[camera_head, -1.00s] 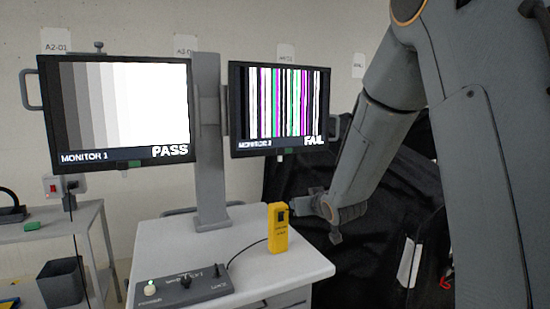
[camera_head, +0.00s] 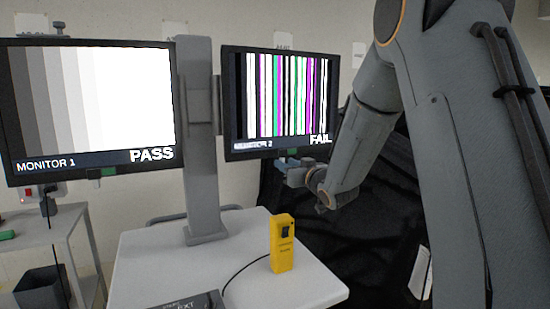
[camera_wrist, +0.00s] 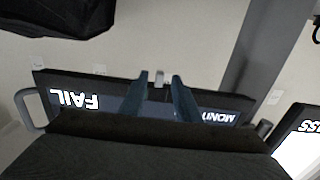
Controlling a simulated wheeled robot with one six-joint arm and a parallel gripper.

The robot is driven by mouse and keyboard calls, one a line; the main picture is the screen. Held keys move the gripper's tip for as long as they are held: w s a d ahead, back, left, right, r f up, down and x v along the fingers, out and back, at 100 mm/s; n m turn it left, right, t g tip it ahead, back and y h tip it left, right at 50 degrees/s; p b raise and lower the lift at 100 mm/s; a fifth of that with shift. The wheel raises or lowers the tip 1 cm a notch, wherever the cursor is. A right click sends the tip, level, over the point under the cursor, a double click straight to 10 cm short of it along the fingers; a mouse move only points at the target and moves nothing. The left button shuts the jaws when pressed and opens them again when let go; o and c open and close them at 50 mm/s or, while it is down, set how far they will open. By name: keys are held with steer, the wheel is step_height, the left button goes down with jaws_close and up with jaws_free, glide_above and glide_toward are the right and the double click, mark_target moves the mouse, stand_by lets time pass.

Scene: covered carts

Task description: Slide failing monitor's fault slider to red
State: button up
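The failing monitor, Monitor 2 (camera_head: 278,104), reads FAIL with coloured vertical stripes at centre in the head view. It also shows upside down in the wrist view (camera_wrist: 215,98). A small green patch (camera_head: 292,153), apparently its fault slider, sits on its lower edge; no red shows there. In the wrist view, a small pale grey tab (camera_wrist: 160,77) stands at that edge, between and beyond the fingers. My gripper (camera_head: 286,166) is just under the edge; in the wrist view its two fingers (camera_wrist: 160,92) are apart, with nothing visibly held. Contact with the tab cannot be told.
Monitor 1 (camera_head: 88,110) reads PASS at left, with a green patch (camera_head: 108,172) below. A grey post (camera_head: 200,140) stands between the monitors on a white cart top (camera_head: 200,270). A yellow device (camera_head: 282,243) stands on the cart. Black covers (camera_head: 375,240) fill the right side.

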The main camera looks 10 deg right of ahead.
steer(key=p+x, duration=0.2)
steer(key=x, duration=0.5)
steer(key=shift+w+p, duration=0.3)
steer(key=shift+p, duration=0.05)
jaws_close()
